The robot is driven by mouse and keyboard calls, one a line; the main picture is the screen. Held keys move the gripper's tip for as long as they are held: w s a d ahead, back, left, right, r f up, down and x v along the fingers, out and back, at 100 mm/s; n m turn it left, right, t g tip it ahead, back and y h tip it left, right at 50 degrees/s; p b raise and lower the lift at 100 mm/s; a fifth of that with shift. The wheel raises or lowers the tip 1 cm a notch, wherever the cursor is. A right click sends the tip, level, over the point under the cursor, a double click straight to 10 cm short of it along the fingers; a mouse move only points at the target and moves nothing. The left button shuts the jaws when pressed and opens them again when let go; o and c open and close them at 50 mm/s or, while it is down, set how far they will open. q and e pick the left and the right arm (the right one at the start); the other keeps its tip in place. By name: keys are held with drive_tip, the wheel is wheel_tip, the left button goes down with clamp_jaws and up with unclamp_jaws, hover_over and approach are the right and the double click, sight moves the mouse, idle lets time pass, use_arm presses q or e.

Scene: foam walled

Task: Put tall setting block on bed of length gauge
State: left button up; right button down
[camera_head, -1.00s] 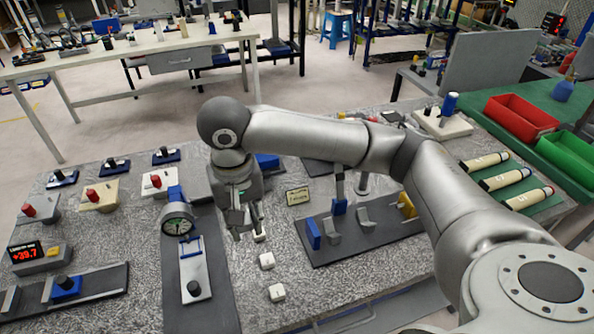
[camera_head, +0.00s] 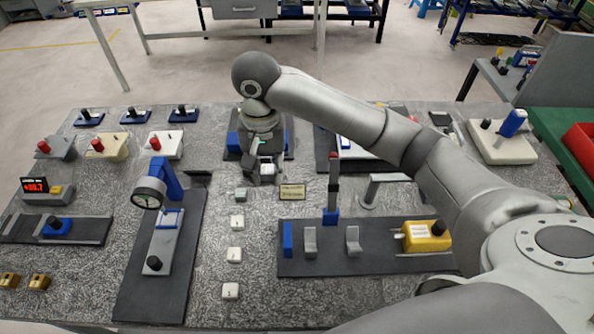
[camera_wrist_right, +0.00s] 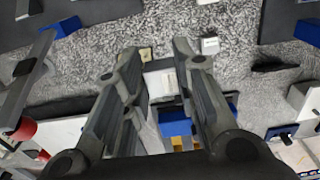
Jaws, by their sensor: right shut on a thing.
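My right gripper (camera_head: 262,178) is shut on a pale setting block (camera_head: 267,169), held upper centre over the bench; the block also shows between the fingers in the wrist view (camera_wrist_right: 160,82). Whether it touches anything below cannot be told. A dark base with blue uprights (camera_head: 233,141) lies just behind the gripper, partly hidden by it. A digital readout (camera_head: 36,186) stands at the left, behind a dark rail with a blue slide (camera_head: 58,226). Which fixture is the length gauge cannot be told for sure. My left gripper is not in view.
Several small blocks (camera_head: 237,222) stand in a column in front of my gripper. My arm crosses the right side.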

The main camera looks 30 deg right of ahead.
sight(294, 177)
drive_tip(key=w+d+f, duration=0.1)
drive_tip(key=d+f, duration=0.1)
drive_tip(key=w+d+f+p, duration=0.1)
drive_tip(key=w+d+f, duration=0.1)
drive_tip(key=d, duration=0.1)
drive_tip(key=w+d+f, duration=0.2)
drive_tip(key=d+f, duration=0.1)
drive_tip(key=shift+w+d, duration=0.2)
drive_tip(key=shift+w+d+f+p, duration=0.2)
drive_tip(key=shift+f+p, duration=0.1)
drive_tip(key=shift+f, duration=0.15)
drive_tip(key=f, duration=0.1)
drive_tip(key=f+p, duration=0.1)
drive_tip(key=f, duration=0.1)
drive_tip(key=shift+w+d, duration=0.15)
drive_tip(key=shift+d, duration=0.15)
drive_tip(key=shift+f, duration=0.35)
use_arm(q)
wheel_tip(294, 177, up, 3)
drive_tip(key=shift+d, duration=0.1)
use_arm(e)
drive_tip(key=shift+f, duration=0.1)
drive_tip(key=c, duration=1.2)
unclamp_jaws()
drive_tip(key=shift+o, duration=0.2)
